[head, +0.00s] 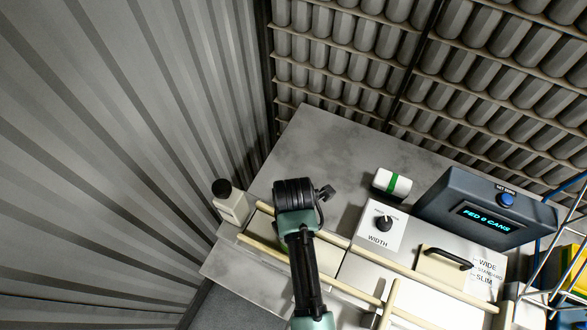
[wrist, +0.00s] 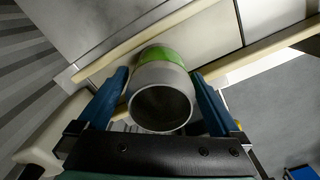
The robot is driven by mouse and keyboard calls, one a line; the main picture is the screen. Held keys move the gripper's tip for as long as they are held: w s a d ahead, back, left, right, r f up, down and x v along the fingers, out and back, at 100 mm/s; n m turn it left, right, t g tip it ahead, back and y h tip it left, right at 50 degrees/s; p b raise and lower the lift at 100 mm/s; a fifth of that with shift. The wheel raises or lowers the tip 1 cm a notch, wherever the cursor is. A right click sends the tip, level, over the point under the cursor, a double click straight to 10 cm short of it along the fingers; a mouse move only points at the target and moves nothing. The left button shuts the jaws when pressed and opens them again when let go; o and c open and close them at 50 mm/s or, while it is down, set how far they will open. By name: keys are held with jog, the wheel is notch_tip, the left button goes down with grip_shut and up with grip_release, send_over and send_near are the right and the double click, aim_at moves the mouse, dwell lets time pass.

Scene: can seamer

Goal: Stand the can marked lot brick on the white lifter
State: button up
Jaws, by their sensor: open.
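My gripper (wrist: 160,74) is open in the wrist view, one blue finger on each side of a grey can (wrist: 161,92) with a green band. The can's dark open mouth faces the wrist camera. The fingers are very close to its sides; I cannot tell whether they touch. I see no brick-coloured band or lot marking on either can. I cannot make out the white lifter.
Cream rails (head: 380,257) run across the front. A width dial panel (head: 379,227) and dark display box (head: 484,209) are at right. The table's back (head: 320,145) is clear.

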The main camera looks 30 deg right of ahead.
notch_tip(320, 180, up, 9)
jog(key=shift+r+b, duration=0.15)
jog(key=shift+b, duration=0.35)
jog(key=w+a+r+m+t+h, duration=0.1)
jog(key=w+r+m+t, duration=0.4)
jog(key=w+r, duration=0.6)
jog(key=w+a+r+m+t+h, duration=0.1)
jog(key=w+r+m+t, duration=0.2)
jog(key=w+r+t, duration=0.8)
jog(key=s+a+r+m+t, duration=0.1)
jog(key=s+a+r+m, duration=0.1)
jog(key=r, duration=0.9)
jog(key=s+a+r+m+t, duration=0.2)
jog(key=r+m, duration=0.1)
jog(key=r, duration=0.7)
jog(key=s+a+r+m+t, duration=0.2)
jog(key=s+r, duration=0.4)
jog(key=r, duration=0.4)
jog(key=s+a+r+m+t+y, duration=0.1)
jog(key=s+r+m+t, duration=0.3)
jog(key=r, duration=0.6)
jog(key=s+a+t, duration=0.1)
jog(key=s+t, duration=0.1)
jog(key=s, duration=0.1)
jog(key=shift+a+r+y, duration=0.2)
jog(key=shift+y, duration=0.1)
